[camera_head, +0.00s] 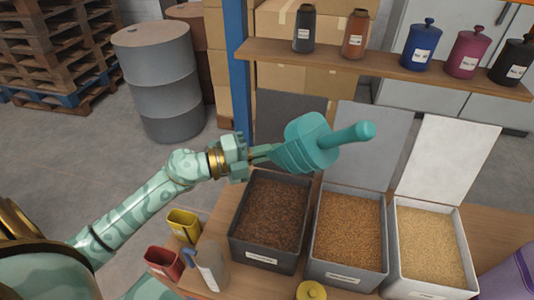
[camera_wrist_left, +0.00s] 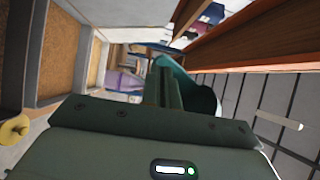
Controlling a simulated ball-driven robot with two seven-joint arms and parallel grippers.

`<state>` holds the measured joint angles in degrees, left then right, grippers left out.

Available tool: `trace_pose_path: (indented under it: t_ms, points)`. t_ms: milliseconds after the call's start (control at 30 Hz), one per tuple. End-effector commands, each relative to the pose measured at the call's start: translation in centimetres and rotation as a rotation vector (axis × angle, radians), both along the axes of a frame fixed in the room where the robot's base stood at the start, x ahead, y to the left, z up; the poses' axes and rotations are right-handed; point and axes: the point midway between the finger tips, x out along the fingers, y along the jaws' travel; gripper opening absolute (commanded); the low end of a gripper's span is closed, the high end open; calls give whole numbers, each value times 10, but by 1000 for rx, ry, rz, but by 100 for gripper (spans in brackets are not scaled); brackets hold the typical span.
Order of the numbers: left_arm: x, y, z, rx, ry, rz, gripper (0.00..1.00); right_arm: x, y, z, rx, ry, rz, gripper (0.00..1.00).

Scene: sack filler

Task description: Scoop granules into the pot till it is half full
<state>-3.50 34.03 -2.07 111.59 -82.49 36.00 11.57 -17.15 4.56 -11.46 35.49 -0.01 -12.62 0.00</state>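A teal scoop (camera_head: 308,143) with a round handle is in the air above the back of the bins, its handle pointing right. My left gripper (camera_head: 262,153) is at the left side of its bowl and appears shut on it. In the left wrist view the teal scoop (camera_wrist_left: 203,98) shows beyond the fingers (camera_wrist_left: 165,88). Three open bins hold granules: dark brown (camera_head: 272,215), orange-brown (camera_head: 348,232) and pale yellow (camera_head: 430,245). The inside of the scoop is hidden. I cannot tell which vessel is the pot. My right gripper is not in view.
A yellow tub (camera_head: 183,225), a red tub (camera_head: 164,263) and a clear jug (camera_head: 212,268) stand left of the bins. A yellow knobbed object (camera_head: 310,291) is in front. A shelf (camera_head: 380,65) with several jars crosses behind. Raised bin lids (camera_head: 370,145) stand behind the bins.

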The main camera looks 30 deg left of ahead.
Motion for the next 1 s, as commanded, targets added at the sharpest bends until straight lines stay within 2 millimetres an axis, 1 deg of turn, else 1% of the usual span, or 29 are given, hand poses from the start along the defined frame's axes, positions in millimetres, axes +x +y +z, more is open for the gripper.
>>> trace_pose_path:
  t_ms: [33,100,233,300,433,467,533,600,767,1000]
  points:
    - [-2,-3,37,44,-23,-1,0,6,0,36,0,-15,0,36]
    - [-3,-7,56,112,-45,4,0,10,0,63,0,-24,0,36]
    - [-3,-13,76,237,-80,14,0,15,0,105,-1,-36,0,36]
    - [-2,-14,81,302,-98,19,0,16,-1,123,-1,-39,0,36]
    - [-1,-13,80,430,-135,23,0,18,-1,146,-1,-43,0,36]
    - [0,-11,76,472,-147,23,0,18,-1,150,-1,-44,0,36]
    - [2,-5,56,604,-190,18,0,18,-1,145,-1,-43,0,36]
    - [3,-2,50,685,-219,13,0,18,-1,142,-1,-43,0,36]
    - [3,-2,50,761,-246,10,0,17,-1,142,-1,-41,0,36]
    - [3,-2,51,767,-248,10,0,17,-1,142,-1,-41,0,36]
